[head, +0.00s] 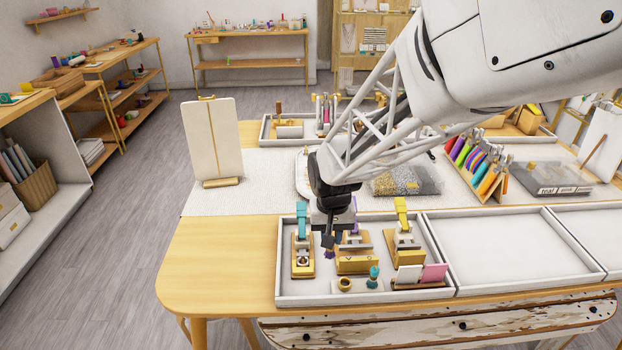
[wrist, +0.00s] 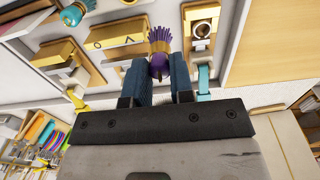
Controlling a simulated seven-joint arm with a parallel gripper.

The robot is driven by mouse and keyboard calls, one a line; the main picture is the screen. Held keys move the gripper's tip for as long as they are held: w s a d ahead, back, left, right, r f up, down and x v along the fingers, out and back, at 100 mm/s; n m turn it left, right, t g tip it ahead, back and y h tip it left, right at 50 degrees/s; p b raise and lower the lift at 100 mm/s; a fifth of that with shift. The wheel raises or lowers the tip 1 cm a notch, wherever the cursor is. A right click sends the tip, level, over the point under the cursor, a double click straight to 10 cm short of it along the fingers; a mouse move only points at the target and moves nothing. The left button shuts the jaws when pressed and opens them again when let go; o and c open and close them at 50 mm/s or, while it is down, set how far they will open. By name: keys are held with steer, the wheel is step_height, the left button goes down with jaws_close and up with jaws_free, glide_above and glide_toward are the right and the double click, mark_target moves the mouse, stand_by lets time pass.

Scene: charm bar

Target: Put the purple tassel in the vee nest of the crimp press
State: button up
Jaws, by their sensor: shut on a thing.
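My gripper (head: 328,241) is low over the left part of the near white tray, between two of its presses. In the wrist view, my gripper (wrist: 160,72) is shut on the purple tassel (wrist: 159,45), whose fringe fans out beyond the fingertips. A bit of it shows in the head view (head: 329,254). Beside it is a press with a gold block (wrist: 118,42) marked with a circle and a triangle; the block also shows in the head view (head: 357,265). The triangular mark (wrist: 134,38) is nearer the tassel. The tassel appears apart from the block.
A teal-levered press (head: 302,258) stands left of my gripper and a yellow-levered press (head: 403,245) to the right. A teal tassel (head: 373,277), a brass ring (head: 344,284) and white and pink cards (head: 433,273) are in front. The adjoining tray (head: 505,250) is empty.

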mark_target(349, 242)
steer(key=w+d+r, duration=0.3)
steer(key=d, duration=0.2)
steer(key=shift+w, duration=0.35)
steer(key=shift+d+f, duration=0.1)
steer(key=shift+f, duration=0.1)
steer(key=shift+f, duration=2.3)
steer(key=shift+f, duration=2.3)
stand_by(2.4)
